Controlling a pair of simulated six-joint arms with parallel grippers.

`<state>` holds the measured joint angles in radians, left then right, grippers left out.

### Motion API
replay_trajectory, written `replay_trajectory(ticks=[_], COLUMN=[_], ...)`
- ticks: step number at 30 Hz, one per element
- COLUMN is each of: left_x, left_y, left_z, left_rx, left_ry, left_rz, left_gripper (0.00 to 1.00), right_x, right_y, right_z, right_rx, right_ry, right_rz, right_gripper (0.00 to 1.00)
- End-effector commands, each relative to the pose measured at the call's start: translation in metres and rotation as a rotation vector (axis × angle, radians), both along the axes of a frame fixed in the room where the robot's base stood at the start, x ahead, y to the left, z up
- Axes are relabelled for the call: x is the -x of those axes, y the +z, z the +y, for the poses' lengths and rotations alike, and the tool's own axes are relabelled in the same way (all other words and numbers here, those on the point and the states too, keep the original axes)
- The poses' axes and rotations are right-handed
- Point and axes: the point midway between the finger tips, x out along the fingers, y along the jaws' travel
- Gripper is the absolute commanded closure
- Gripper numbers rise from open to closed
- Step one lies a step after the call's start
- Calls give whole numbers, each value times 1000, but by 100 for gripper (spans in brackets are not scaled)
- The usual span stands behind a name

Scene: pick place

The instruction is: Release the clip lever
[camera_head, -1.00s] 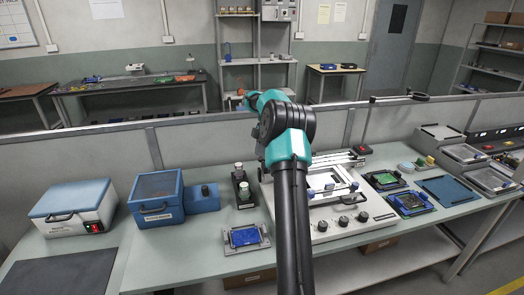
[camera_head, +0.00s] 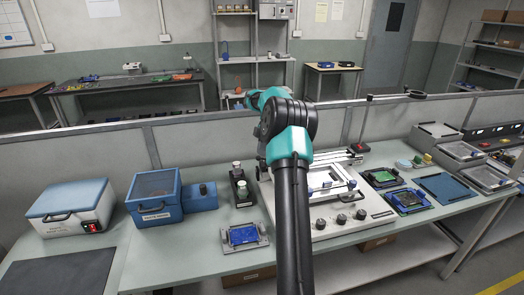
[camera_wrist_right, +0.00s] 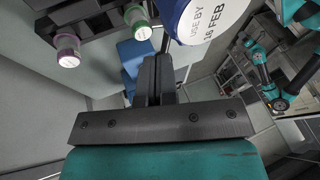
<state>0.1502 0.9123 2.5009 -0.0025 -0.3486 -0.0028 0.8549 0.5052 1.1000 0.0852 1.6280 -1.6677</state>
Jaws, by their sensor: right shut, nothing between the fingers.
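A white fixture (camera_head: 330,226) with a raised frame and several black knobs stands on the bench in the head view, partly behind my right arm. Small blue clip parts (camera_head: 352,184) show on its frame; I cannot tell which is the clip lever or its position. My right gripper (camera_wrist_right: 155,78) shows in the wrist view, its dark fingers together with nothing between them. In the head view it is hidden behind my arm. A jar labelled "USE BY 16 FEB" (camera_wrist_right: 208,18) is close beyond the fingertips, to their right. My left gripper is not in view.
A black rack (camera_head: 244,196) with pale-topped containers stands left of the fixture. A blue board in a grey holder (camera_head: 262,241) lies in front of it. Blue boxes (camera_head: 155,199) stand further left; boards (camera_head: 406,199) and trays lie to the right.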

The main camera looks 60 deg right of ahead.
Motion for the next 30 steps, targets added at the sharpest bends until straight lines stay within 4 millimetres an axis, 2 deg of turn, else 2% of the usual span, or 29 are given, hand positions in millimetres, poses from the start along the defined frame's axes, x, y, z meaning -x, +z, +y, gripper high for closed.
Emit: replay_trajectory(ticks=[8, 21, 30], left_x=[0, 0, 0], left_y=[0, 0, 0], left_z=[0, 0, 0], left_rx=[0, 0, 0], left_ry=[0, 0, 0], left_rz=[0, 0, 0], left_gripper=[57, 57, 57], right_x=[0, 0, 0], right_y=[14, 58, 67], right_z=[-7, -31, -34], right_rx=[1, 1, 0], right_ry=[-1, 0, 0], right_rz=[-1, -1, 0], right_gripper=[100, 100, 100])
